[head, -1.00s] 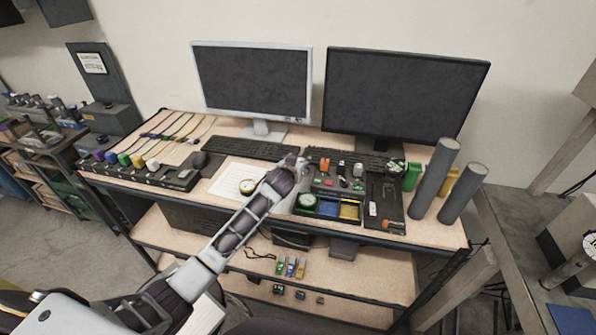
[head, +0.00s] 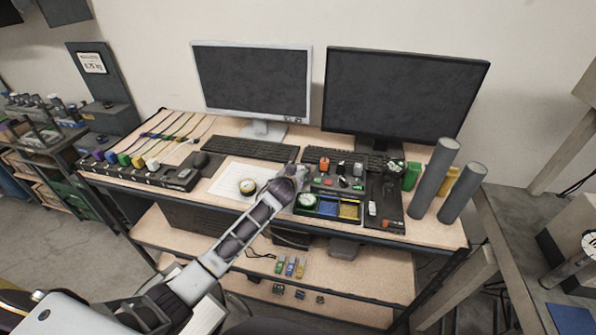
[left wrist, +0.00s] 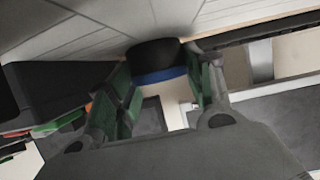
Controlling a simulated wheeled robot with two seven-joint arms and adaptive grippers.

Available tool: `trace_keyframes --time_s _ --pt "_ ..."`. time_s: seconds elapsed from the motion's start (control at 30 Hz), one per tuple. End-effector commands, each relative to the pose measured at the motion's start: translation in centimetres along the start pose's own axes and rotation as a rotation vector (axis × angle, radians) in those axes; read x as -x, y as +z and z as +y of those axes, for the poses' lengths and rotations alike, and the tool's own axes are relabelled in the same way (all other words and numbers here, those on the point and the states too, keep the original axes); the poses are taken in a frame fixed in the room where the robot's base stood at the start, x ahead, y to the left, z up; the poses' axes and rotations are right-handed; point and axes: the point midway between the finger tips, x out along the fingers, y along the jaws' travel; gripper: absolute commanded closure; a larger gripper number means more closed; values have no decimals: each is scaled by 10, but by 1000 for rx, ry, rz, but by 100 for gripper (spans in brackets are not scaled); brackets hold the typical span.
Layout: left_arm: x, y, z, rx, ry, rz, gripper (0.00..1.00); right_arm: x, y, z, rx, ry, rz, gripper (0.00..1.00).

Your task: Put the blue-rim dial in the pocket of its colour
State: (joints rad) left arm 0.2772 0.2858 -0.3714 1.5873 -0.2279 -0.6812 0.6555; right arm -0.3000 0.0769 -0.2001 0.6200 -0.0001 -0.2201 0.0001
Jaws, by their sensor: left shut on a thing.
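The blue-rim dial (left wrist: 160,75) shows in the left wrist view as a dark round body with a blue band. It sits between the green-padded fingers of my left gripper (left wrist: 163,95), which is shut on it. In the head view my left gripper (head: 291,172) is just left of the pocket tray, and my own wrist hides the dial. The tray has a blue pocket (head: 327,207), with a green pocket to its left and a yellow pocket (head: 349,210) to its right. A white-faced dial (head: 306,201) sits at the green pocket. My right gripper is out of view.
A yellow-rim dial (head: 247,187) lies on white paper (head: 228,178) left of my arm. Two grey cylinders (head: 434,180) stand right of the tray. Keyboards (head: 240,149) and two monitors (head: 400,95) stand behind. Small blocks sit behind the tray.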

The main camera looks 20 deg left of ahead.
Motion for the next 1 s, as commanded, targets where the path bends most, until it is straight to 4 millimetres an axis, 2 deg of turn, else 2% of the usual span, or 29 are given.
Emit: trace_keyframes --time_s 0.07,0.1,0.13,0.63,1.0 --pt "-1 2 0 0 0 0 78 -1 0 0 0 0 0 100" --pt "-1 2 0 0 0 -1 43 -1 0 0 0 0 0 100" --pt "-1 2 0 0 0 -1 39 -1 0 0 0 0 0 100" --pt "1 -1 0 0 0 0 39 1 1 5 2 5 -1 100" --pt "24 0 0 1 0 -1 39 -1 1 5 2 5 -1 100"
